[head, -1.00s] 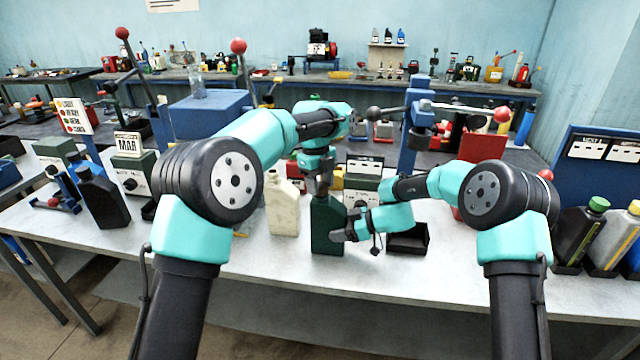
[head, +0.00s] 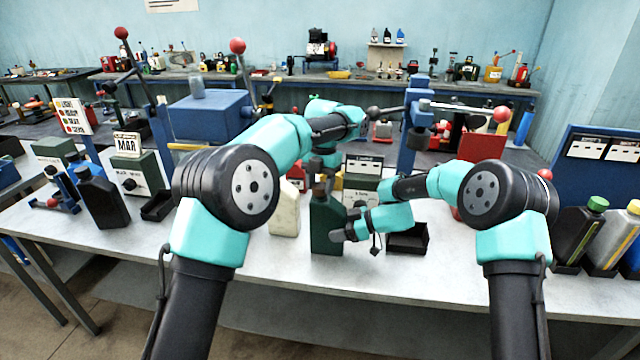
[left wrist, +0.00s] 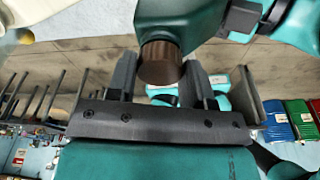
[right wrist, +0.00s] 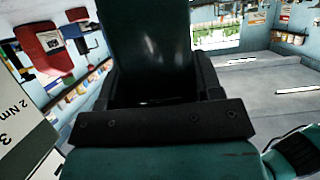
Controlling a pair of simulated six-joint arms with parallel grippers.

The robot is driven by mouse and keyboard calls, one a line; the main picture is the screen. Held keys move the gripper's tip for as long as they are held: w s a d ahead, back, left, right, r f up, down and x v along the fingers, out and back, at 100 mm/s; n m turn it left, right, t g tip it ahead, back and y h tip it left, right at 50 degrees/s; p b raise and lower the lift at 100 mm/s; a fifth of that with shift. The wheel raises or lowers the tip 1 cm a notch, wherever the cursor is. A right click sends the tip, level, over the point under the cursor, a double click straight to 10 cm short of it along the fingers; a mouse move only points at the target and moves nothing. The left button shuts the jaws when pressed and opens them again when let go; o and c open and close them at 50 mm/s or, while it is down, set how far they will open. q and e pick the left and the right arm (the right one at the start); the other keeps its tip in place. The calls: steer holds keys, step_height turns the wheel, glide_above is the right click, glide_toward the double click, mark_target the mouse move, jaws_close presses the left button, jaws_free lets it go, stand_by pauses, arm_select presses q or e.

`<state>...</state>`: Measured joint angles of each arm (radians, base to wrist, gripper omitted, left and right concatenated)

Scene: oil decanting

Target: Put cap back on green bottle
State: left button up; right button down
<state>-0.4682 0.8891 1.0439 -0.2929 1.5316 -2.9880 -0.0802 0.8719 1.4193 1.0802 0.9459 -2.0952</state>
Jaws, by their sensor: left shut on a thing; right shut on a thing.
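The dark green bottle (head: 325,228) stands upright on the bench in front of me. A brown cap (head: 319,189) sits at its neck. In the left wrist view the cap (left wrist: 161,62) is between the fingers of my left gripper (left wrist: 160,80), at the bottle's top (left wrist: 170,22). My left gripper (head: 321,184) is shut on the cap; its fingers are partly hidden in the head view. My right gripper (head: 343,236) is shut on the bottle's body from the right. The bottle (right wrist: 150,45) fills the space between its fingers in the right wrist view.
A cream bottle (head: 285,215) stands just left of the green bottle, partly hidden by my left arm. A black tray (head: 408,240) lies to the right. A grey-green box (head: 362,180) stands behind. The bench front is clear.

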arm_select(q)
steer(key=o, duration=0.9)
steer(key=shift+r, duration=2.25)
steer(key=shift+c, duration=0.5)
